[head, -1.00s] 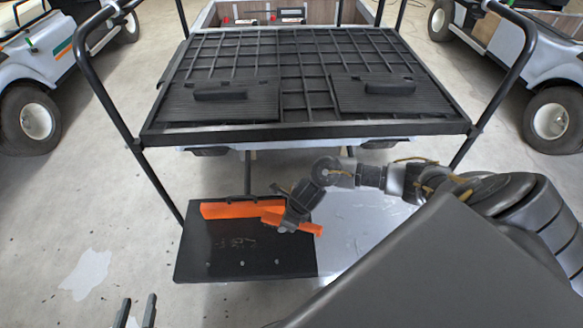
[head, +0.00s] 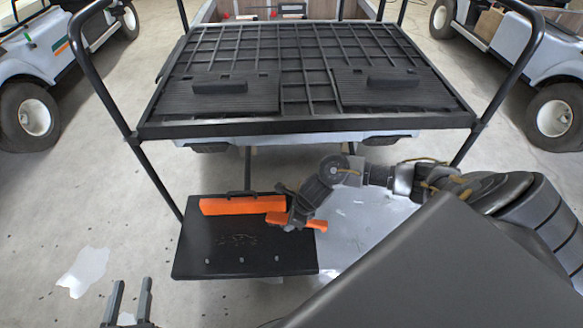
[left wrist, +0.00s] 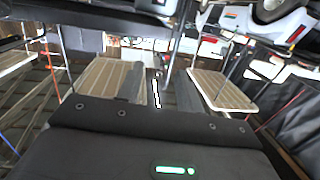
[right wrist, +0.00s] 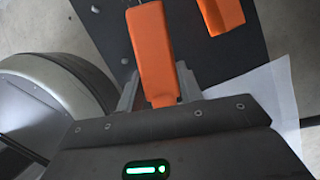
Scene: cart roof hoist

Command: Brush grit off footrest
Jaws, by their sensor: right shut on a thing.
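The footrest (head: 200,250) is a black plate hanging at the rear of the cart, low in the head view. Faint grit-like marks (head: 238,240) lie near its middle. My right gripper (head: 290,213) is over its right part, shut on an orange-handled brush (head: 312,224). The handle also shows between the fingers in the right wrist view (right wrist: 152,55); the bristles are not clear. A long orange bar (head: 228,206) lies along the footrest's back edge, its end also in the right wrist view (right wrist: 220,12). My left gripper (head: 128,296) is open and empty, left of the footrest's near edge.
A black ribbed rack (head: 290,90) with a frame of black posts (head: 95,75) stands above and behind the footrest. A pale sheet (head: 365,220) lies right of it. A white patch (head: 84,272) marks the floor. Other carts stand at both sides.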

